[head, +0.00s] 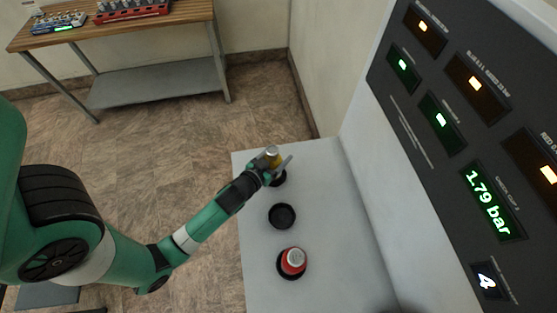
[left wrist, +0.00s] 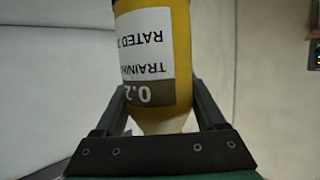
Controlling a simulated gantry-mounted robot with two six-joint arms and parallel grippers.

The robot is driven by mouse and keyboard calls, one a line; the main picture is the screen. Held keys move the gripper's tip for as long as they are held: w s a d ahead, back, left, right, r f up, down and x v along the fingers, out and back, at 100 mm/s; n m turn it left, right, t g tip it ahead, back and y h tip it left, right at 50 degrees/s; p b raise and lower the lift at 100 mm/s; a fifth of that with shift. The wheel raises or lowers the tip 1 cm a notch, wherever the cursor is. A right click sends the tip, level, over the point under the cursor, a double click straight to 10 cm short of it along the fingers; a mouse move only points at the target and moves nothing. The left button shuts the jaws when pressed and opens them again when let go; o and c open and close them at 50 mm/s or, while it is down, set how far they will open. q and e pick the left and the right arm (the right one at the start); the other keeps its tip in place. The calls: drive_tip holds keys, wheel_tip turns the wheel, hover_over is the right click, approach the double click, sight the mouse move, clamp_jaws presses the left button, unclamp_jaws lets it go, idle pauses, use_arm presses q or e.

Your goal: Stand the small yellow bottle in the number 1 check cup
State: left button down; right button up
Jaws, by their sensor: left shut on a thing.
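The small yellow bottle (head: 272,152) is at the far end of the light grey shelf. My left gripper (head: 275,164) is shut on it, and the jaws stand on either side of it in the left wrist view. The yellow bottle (left wrist: 158,75) carries a white label there, and the label's text looks upside down. A black cup (head: 279,178) shows partly below the gripper, at or just under the bottle. Whether the bottle's base is inside that cup is hidden. I cannot read a number on the cup. My right gripper is not in view.
An empty black cup (head: 282,216) stands in the middle of the shelf (head: 335,225). Nearer, a red bottle (head: 293,261) stands in another black cup. A dark panel (head: 450,110) with lit displays, one reading 1.79 bar, rises at right. A wooden bench (head: 130,32) stands at the back left.

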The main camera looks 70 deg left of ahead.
use_arm(q)
drive_tip(key=shift+w+a+f+b, duration=0.15)
drive_tip(key=shift+f+b, duration=0.5)
drive_tip(key=shift+f, duration=1.05)
drive_tip(key=shift+f, duration=0.2)
unclamp_jaws()
drive_tip(key=shift+r, duration=0.1)
